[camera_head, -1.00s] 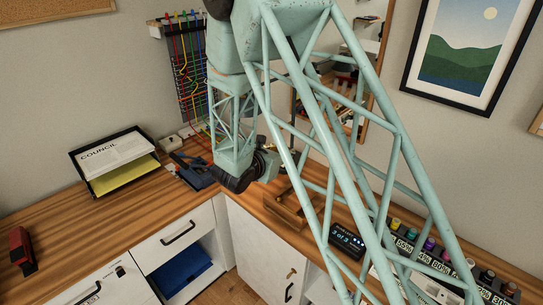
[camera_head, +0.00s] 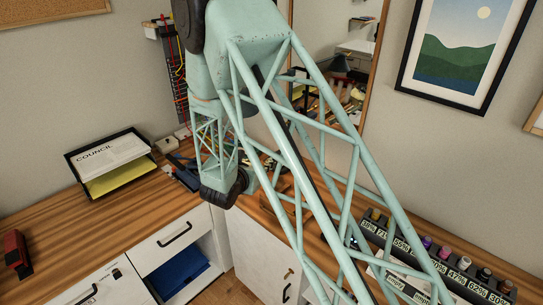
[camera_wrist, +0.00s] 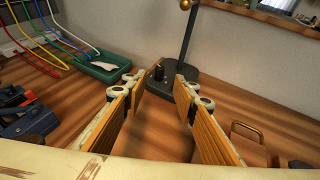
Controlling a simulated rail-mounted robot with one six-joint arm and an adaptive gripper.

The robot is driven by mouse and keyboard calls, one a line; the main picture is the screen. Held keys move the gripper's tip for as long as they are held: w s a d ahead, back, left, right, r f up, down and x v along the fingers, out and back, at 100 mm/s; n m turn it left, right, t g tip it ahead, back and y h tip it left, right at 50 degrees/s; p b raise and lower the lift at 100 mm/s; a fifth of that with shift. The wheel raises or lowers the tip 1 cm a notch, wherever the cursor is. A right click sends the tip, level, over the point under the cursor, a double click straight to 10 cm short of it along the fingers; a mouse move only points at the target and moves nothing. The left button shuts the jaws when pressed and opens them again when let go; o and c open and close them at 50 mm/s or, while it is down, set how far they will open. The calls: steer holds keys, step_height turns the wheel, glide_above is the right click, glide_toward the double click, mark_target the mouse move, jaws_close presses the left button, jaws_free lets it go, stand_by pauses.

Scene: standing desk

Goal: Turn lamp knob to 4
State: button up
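In the wrist view, the lamp's dark base (camera_wrist: 205,92) stands on the wooden desk near the wall, with its dark post (camera_wrist: 188,38) rising out of the frame. A small dark knob (camera_wrist: 158,73) sticks up at the base's left side. Its number marks are too small to read. My gripper (camera_wrist: 159,85) is open and empty, its two wood-coloured fingers spread and pointing towards the base. The knob shows beyond the gap between the fingertips, apart from both. In the head view my arm hides the fingers, and I cannot make out the knob.
A green tray (camera_wrist: 104,66) and coloured wires (camera_wrist: 45,35) lie left of the lamp. Blue tools (camera_wrist: 32,122) sit at far left. A brass handle (camera_wrist: 247,131) stands at right. In the head view, a paper tray (camera_head: 82,186) is at left and labelled bottles (camera_head: 444,253) at right.

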steer(key=shift+b+x, duration=0.85)
steer(key=shift+x, duration=5.85)
steer(key=shift+a+f, duration=0.1)
steer(key=shift+f, duration=0.05)
steer(key=shift+c, duration=0.2)
steer(key=c, duration=0.8)
